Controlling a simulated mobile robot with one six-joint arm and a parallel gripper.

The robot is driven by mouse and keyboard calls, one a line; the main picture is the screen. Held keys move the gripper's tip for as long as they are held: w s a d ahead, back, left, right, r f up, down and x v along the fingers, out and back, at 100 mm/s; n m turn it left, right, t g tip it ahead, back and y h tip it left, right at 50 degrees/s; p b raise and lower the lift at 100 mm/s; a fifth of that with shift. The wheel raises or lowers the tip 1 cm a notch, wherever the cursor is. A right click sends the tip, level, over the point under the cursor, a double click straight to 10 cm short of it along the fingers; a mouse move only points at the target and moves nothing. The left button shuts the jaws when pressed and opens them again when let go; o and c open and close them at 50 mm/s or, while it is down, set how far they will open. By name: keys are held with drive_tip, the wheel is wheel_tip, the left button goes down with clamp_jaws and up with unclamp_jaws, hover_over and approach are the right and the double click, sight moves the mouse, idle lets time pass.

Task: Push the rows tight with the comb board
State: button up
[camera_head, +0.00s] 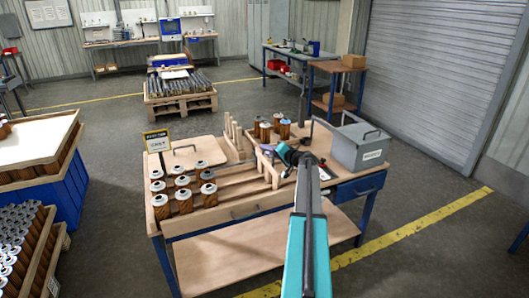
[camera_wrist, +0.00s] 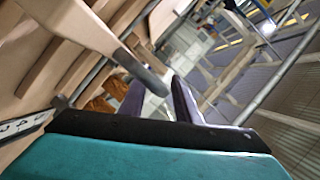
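Filter cartridges (camera_head: 184,200) with pale caps and brown bodies stand in rows at the left of the workbench. A few more cartridges (camera_head: 265,131) stand at the back middle. A wooden piece with upright teeth (camera_head: 268,172), possibly the comb board, stands at mid-bench, partly hidden by my gripper. My gripper (camera_head: 296,157) is over the bench right of it. In the wrist view my gripper's dark fingers (camera_wrist: 160,100) are apart, with a pale gap between them. A wooden bar (camera_wrist: 75,22) with a dark end reaches toward the fingertips; I cannot tell whether they touch.
A flat board with a dark handle (camera_head: 190,155) lies behind the left cartridges, near a yellow-black sign (camera_head: 157,141). Wooden pegs (camera_head: 233,131) stand at the back. A grey lidded box (camera_head: 359,147) occupies the bench's right end. Bare wood shows along the front edge.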

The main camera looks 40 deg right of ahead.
drive_tip(key=shift+w, duration=0.1)
clamp_jaws()
